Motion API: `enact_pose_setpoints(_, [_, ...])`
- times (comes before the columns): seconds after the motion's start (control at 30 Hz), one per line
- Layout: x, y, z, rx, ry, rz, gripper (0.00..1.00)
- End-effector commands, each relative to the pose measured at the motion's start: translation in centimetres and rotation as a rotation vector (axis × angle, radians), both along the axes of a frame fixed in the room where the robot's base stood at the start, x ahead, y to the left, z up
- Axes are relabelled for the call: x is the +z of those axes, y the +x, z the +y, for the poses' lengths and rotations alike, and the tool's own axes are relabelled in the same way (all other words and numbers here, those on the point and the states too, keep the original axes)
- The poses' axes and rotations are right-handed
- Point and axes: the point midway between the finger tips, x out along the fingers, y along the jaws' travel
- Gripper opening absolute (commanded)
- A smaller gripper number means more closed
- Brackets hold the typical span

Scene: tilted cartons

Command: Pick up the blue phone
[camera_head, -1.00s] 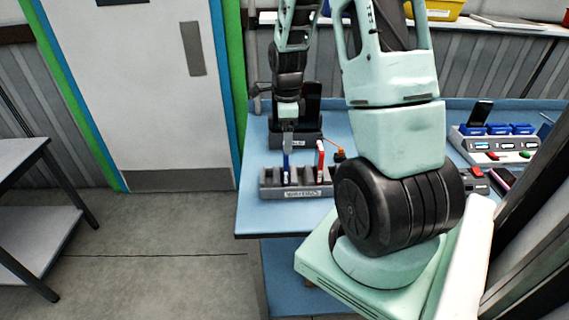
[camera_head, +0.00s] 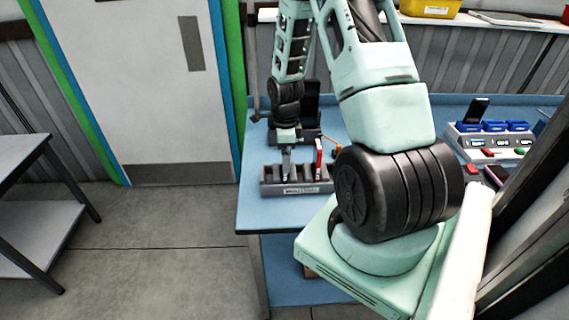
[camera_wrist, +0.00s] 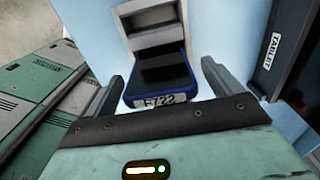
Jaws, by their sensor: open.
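The blue phone (camera_wrist: 158,74) has a dark screen, a blue case and a small white label at its near end. It stands in a slot of the grey rack (camera_head: 297,190), which has a front label. In the wrist view the phone lies between the two fingers of my gripper (camera_wrist: 162,82), with a gap on each side. My gripper (camera_head: 287,163) is open and reaches down over the rack's left part in the head view. It hides most or all of the blue phone there.
A red phone (camera_head: 319,152) stands in the same rack, right of my gripper. A dark upright holder with a tablet (camera_head: 309,100) is just behind. A device dock (camera_head: 490,140) stands at the table's right. Bare blue table (camera_head: 262,212) lies in front of the rack.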

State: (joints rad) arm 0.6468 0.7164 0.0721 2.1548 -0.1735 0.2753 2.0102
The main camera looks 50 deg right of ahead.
Motion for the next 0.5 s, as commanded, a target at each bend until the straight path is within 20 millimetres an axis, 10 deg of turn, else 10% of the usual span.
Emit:
enact_pose_setpoints(0.07, [0.01,0.01,-0.01,0.0,0.0,0.0,0.88])
enact_pose_setpoints(0.23, [0.03,0.01,-0.01,0.0,0.0,0.0,0.45])
enact_pose_setpoints(0.5, [0.08,0.02,-0.02,0.0,-0.001,-0.001,0.45])
